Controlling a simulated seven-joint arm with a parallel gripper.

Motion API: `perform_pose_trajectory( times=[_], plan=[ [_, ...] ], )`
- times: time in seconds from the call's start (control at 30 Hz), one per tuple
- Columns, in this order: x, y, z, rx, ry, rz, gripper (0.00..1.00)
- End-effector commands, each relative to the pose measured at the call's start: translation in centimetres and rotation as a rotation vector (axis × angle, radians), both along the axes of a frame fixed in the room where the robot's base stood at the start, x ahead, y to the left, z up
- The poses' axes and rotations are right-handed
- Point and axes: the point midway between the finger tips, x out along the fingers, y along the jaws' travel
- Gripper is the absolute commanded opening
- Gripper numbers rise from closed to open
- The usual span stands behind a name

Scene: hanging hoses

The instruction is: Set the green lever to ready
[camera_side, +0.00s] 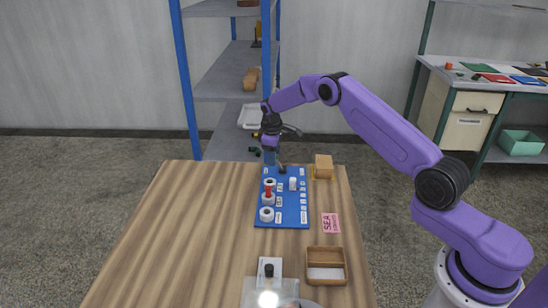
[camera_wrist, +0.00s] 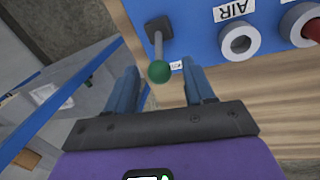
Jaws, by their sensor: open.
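The green lever's round knob (camera_wrist: 159,72) sits at the end of a grey stem from a dark base on the blue panel (camera_wrist: 197,22). In the wrist view the stem points toward my gripper. My gripper (camera_wrist: 160,66) is open, with one blue finger on each side of the knob; I cannot tell whether either touches it. In the side view my gripper (camera_side: 269,155) is at the far left edge of the panel (camera_side: 299,190), and the knob is hard to make out. A small label beside the knob is partly hidden, its text unreadable.
A white ring port (camera_wrist: 239,41) by an AIR label and a port with a red plug (camera_wrist: 312,30) are on the panel. The wooden table (camera_side: 190,220) holds a tan block (camera_side: 323,167), a pink card (camera_side: 331,223) and a wooden tray (camera_side: 326,254). Its left side is clear.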

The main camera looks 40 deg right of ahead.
Motion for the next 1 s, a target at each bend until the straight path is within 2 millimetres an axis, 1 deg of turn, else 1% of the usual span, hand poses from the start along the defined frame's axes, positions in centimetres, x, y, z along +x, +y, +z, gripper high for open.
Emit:
perform_pose_trajectory(
  times=[0.1, 0.2, 0.5, 0.57, 0.6, 0.67, 1.0],
  plan=[
    [0.1, -0.2, -1.1, -0.001, 0.001, 0.000, 0.53],
    [0.1, -0.3, -1.5, 0.000, 0.000, 0.000, 0.53],
    [0.2, -0.3, -1.6, 0.000, 0.000, 0.000, 0.53],
    [0.2, -0.3, -1.6, 0.000, 0.000, 0.000, 0.34],
    [0.2, -0.3, -1.6, 0.000, 0.000, 0.000, 0.21],
    [0.2, -0.3, -1.6, 0.000, 0.000, 0.000, 0.01],
    [0.1, -0.4, -1.5, 0.012, -0.014, 0.000, 0.00]
  ],
)
